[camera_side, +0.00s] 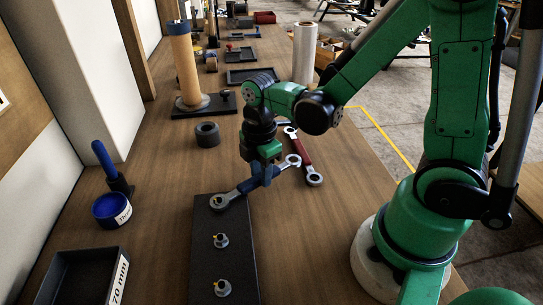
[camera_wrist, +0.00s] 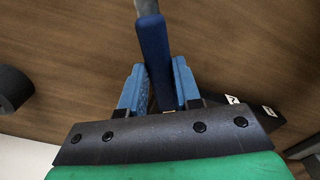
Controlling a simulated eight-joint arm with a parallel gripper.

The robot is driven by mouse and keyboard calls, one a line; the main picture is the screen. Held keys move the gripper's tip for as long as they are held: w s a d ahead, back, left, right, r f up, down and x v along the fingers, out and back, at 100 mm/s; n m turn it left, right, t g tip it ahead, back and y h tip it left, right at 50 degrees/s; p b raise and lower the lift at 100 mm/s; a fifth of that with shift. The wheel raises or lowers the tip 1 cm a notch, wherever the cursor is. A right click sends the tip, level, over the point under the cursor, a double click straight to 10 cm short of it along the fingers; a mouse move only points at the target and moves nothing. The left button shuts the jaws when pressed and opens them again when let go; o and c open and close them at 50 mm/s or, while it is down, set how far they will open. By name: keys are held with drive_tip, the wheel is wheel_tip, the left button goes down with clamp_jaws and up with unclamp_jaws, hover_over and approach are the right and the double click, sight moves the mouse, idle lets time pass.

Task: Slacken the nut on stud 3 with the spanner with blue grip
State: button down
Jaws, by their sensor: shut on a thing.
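My gripper (camera_side: 262,180) is shut on the blue grip of a spanner, low over the table. The wrist view shows the dark blue grip (camera_wrist: 153,45) between my two light blue fingers (camera_wrist: 158,70). In the side view the spanner's open end (camera_side: 293,161) points to the upper right. Its ring end (camera_side: 219,202) is at the far stud of the black stud block (camera_side: 235,270) and looks to be around it; the nut there is mostly hidden. Two nearer studs with nuts, a middle one (camera_side: 221,240) and a near one (camera_side: 222,288), stand clear. I cannot read stud numbers.
A red-gripped spanner (camera_side: 303,155) lies just right of my gripper. A dark ring (camera_side: 207,134), a roller on a stand (camera_side: 185,65), a blue tub (camera_side: 112,208) and a black tray (camera_side: 85,278) are around. The table right of the block is clear.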

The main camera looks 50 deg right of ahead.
drive_tip(key=shift+w+n, duration=0.25)
drive_tip(key=shift+n, duration=0.05)
drive_tip(key=shift+w+n, duration=0.7)
drive_tip(key=shift+n, duration=0.2)
drive_tip(key=shift+d+r, duration=0.1)
drive_tip(key=shift+r, duration=2.4)
